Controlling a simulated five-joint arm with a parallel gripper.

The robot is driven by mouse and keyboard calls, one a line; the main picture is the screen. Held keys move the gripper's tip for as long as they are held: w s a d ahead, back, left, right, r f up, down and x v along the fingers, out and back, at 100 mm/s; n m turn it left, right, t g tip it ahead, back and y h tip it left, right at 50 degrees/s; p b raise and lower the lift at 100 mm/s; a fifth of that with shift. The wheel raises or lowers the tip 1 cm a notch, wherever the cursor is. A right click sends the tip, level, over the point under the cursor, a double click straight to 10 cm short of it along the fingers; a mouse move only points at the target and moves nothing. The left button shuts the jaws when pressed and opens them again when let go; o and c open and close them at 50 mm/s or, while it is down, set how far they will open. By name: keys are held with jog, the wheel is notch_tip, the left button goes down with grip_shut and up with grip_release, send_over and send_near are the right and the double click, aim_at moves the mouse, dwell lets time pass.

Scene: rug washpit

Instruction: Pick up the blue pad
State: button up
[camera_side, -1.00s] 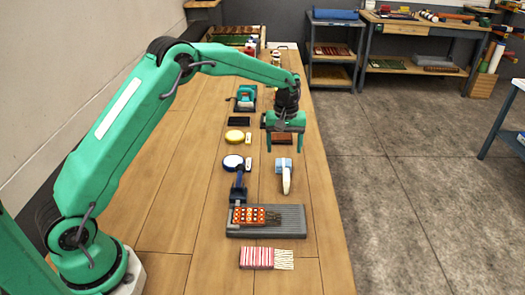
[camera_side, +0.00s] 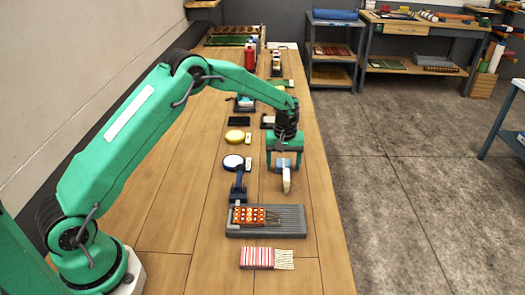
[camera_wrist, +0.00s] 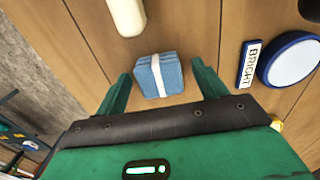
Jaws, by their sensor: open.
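The blue pad (camera_wrist: 172,76) is a small blue block with a white band around its middle. It lies on the wooden bench and also shows in the side view (camera_side: 282,163), partly hidden by my gripper. My gripper (camera_side: 284,167) is open and low over the bench, with one finger on each side of the pad. In the wrist view my gripper (camera_wrist: 161,76) has visible gaps between both fingers and the pad. I cannot tell how far the fingertips are above the bench.
A white rounded object (camera_wrist: 126,15) lies close to the pad. A round blue-rimmed white item (camera_wrist: 292,60) and a "BRIGHT" label (camera_wrist: 249,64) lie to one side. A grey ribbed tray (camera_side: 290,222) and a striped cloth (camera_side: 257,258) lie nearer the camera.

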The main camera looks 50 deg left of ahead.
aim_at(284, 162)
jog(key=shift+f, duration=0.1)
dwell(0.4)
jog(key=c, duration=1.1)
jog(key=shift+o, duration=0.2)
jog(key=shift+r, duration=0.85)
notch_tip(284, 162, up, 2)
jog(key=shift+r, duration=0.15)
jog(key=s+d+r, duration=0.5)
jog(key=d+r, duration=0.2)
jog(key=d, duration=0.3)
jog(key=shift+s, duration=0.4)
jog(key=shift+d, duration=0.1)
